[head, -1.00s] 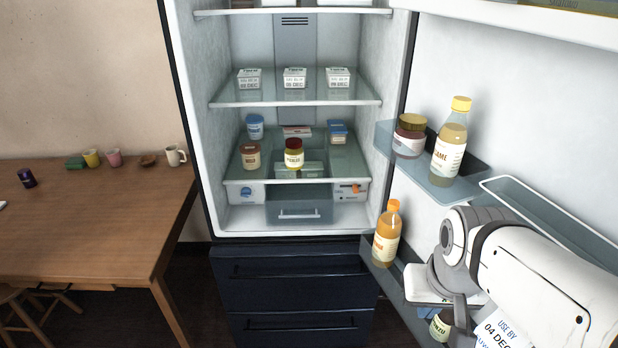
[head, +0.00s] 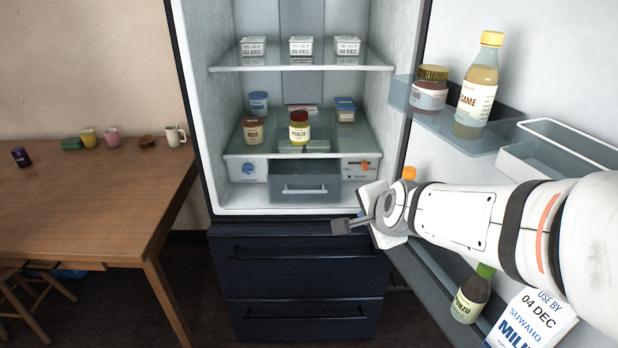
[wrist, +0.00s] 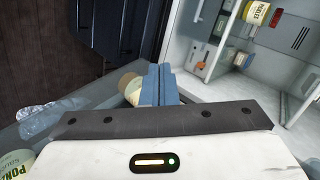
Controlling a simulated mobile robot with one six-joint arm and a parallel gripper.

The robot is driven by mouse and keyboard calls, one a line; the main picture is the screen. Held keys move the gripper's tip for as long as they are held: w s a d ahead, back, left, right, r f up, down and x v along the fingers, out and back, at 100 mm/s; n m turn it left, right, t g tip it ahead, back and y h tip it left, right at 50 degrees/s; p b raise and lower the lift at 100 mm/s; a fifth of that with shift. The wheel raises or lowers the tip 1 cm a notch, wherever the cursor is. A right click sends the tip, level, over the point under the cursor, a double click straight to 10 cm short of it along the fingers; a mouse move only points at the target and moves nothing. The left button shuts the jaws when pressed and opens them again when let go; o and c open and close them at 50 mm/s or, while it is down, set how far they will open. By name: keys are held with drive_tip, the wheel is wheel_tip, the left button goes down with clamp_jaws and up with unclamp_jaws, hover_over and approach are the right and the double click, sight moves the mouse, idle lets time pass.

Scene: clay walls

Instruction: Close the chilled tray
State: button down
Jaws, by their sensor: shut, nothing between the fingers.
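The chilled tray (head: 305,188) is a grey translucent drawer with a pale bar handle, under the lowest glass shelf of the open fridge. Its front stands forward of the side panels and its dark inside shows above the front, so it is partly open. My gripper (head: 342,227) is shut and empty, in front of the fridge, below and right of the tray and apart from it. In the wrist view its blue-grey fingers (wrist: 158,84) are together. I cannot clearly make out the tray in the wrist view.
The open fridge door on the right holds a sesame bottle (head: 475,88), a jar (head: 429,92), a ponzu bottle (head: 470,300) and a milk carton (head: 530,322). My arm passes close before its bins. Jars stand on the shelf (head: 350,145) above the tray. A wooden table (head: 90,210) is left.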

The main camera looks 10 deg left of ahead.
drive_tip(key=w+a+f+m+t+y+b, duration=0.1)
drive_tip(key=w+a+f+m+t+b, duration=0.1)
drive_tip(key=w+a+f+m+b, duration=0.25)
drive_tip(key=w+a+f+m+t+b, duration=0.25)
drive_tip(key=a+m, duration=0.25)
drive_tip(key=a, duration=0.3)
drive_tip(key=m+t+b, duration=0.5)
drive_tip(key=m+b, duration=0.3)
drive_tip(key=m, duration=0.5)
approach(277, 189)
drive_tip(key=shift+h, duration=0.3)
drive_tip(key=b+x, duration=0.1)
drive_tip(key=x, duration=0.5)
drive_tip(key=shift+w+a+r, duration=0.15)
drive_tip(key=shift+w+a, duration=0.15)
drive_tip(key=shift+w, duration=0.05)
